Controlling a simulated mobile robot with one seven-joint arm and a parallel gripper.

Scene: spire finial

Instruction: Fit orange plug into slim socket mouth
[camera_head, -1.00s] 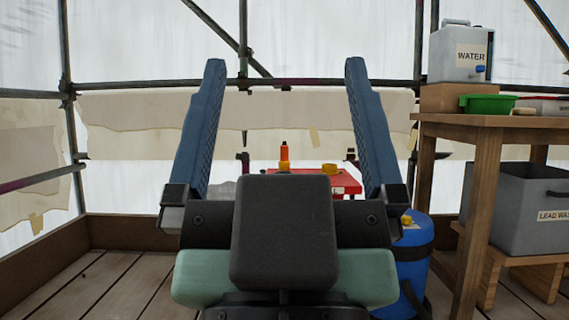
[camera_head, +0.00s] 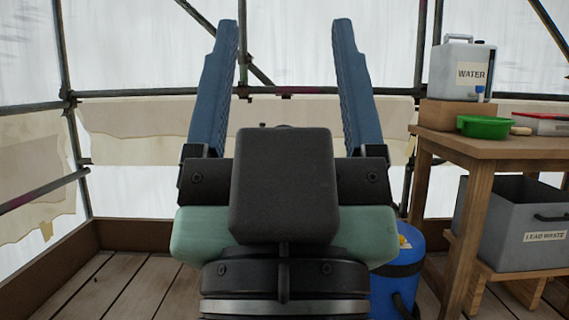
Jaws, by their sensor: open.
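My gripper (camera_head: 285,25) fills the middle of the head view, with its two blue fingers pointing up and standing wide apart. Nothing is between the fingers. The orange plug and the slim socket are not visible now; the gripper's own body covers the middle of the view where a red surface with orange and yellow items stood earlier. A small dark tip (camera_head: 283,126) shows just over the top of the gripper body, and I cannot tell what it is.
A blue drum (camera_head: 393,280) stands close by. Floorboards at left (camera_head: 110,285) are clear.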

